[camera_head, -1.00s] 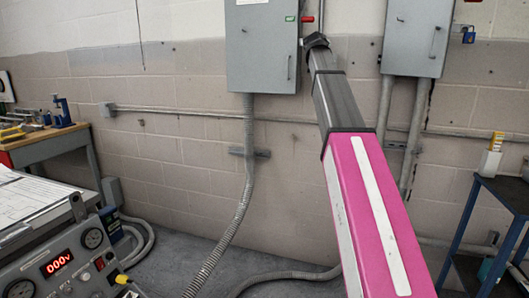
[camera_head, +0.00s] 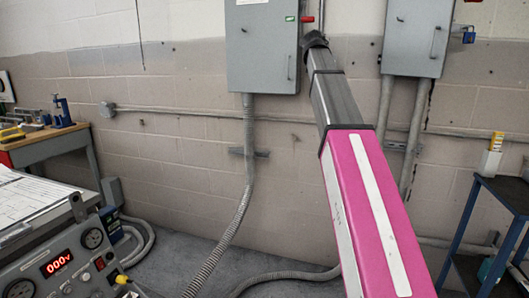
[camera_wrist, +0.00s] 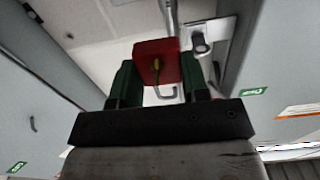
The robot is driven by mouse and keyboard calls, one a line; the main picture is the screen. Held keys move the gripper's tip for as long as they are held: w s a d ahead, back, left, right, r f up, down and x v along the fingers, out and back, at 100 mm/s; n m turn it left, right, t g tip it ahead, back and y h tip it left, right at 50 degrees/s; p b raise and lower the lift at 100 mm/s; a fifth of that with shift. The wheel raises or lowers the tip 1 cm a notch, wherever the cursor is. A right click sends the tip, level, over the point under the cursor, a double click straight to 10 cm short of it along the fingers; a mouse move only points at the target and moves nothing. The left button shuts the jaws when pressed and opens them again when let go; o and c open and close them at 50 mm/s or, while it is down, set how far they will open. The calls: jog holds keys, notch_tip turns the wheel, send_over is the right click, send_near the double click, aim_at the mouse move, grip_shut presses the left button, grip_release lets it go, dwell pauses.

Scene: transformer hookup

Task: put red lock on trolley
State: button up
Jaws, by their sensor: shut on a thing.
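The red lock (camera_wrist: 156,60) is between the two green fingers of my gripper (camera_wrist: 157,78) in the wrist view, with a yellow key in its face. A grey metal loop shows just below it. In the head view, a small red piece (camera_head: 307,19) shows at the right side of the left grey cabinet, just above my gripper (camera_head: 315,40). My gripper is shut on the lock. A metal bracket (camera_wrist: 200,38) is close beside the lock; whether they touch is unclear. The dark-topped, blue-framed stand at the right edge (camera_head: 508,192) looks like the trolley.
The left grey cabinet (camera_head: 261,55) and right grey cabinet (camera_head: 415,35) hang on the wall, with conduits below. A blue lock (camera_head: 468,36) is on the right cabinet. A yellow-and-white item (camera_head: 492,155) stands on the trolley. A control console (camera_head: 65,262) and workbench (camera_head: 50,140) are at left.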

jog(key=shift+f, duration=0.15)
jog(key=s+a+f+n+y, duration=0.1)
jog(key=s+f+y, duration=0.1)
jog(key=f, duration=0.9)
jog(key=s+a+f+n+y, duration=0.1)
jog(key=s+f+y, duration=0.1)
jog(key=f, duration=0.9)
jog(key=s+a+f+n+t+y, duration=0.1)
jog(key=s+f, duration=0.1)
jog(key=f, duration=0.9)
jog(key=shift+a+f+n+y, duration=0.25)
jog(key=shift+n+y, duration=0.15)
